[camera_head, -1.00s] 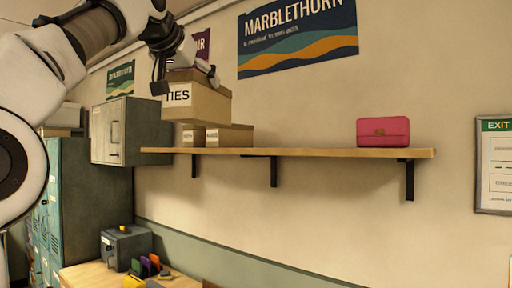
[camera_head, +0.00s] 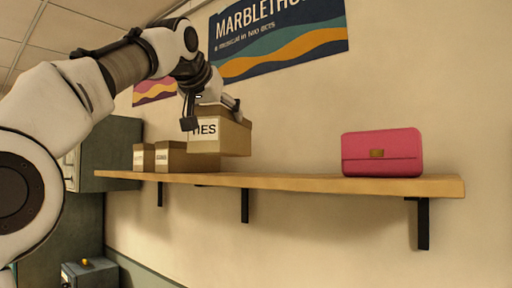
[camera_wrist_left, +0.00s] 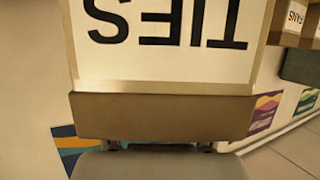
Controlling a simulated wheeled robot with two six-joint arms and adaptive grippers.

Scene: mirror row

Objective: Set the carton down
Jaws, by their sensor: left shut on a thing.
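The brown carton (camera_head: 226,138) with a white TIES label hangs tilted above the shelf. It hides part of a smaller box behind it. My left gripper (camera_head: 214,100) is shut on its upper part and holds it from above. In the left wrist view the carton (camera_wrist_left: 165,115) fills the middle, its label upside down. The wooden shelf (camera_head: 290,183) runs along the wall on black brackets. A gap seems to show between carton and shelf, but I cannot tell its size. My right gripper is not in view.
Two smaller labelled boxes (camera_head: 143,158) (camera_head: 171,157) stand on the shelf's left part. A pink purse (camera_head: 382,153) stands toward the right end. The shelf between carton and purse is bare. A grey cabinet (camera_head: 115,150) is at left, a poster (camera_head: 280,38) above.

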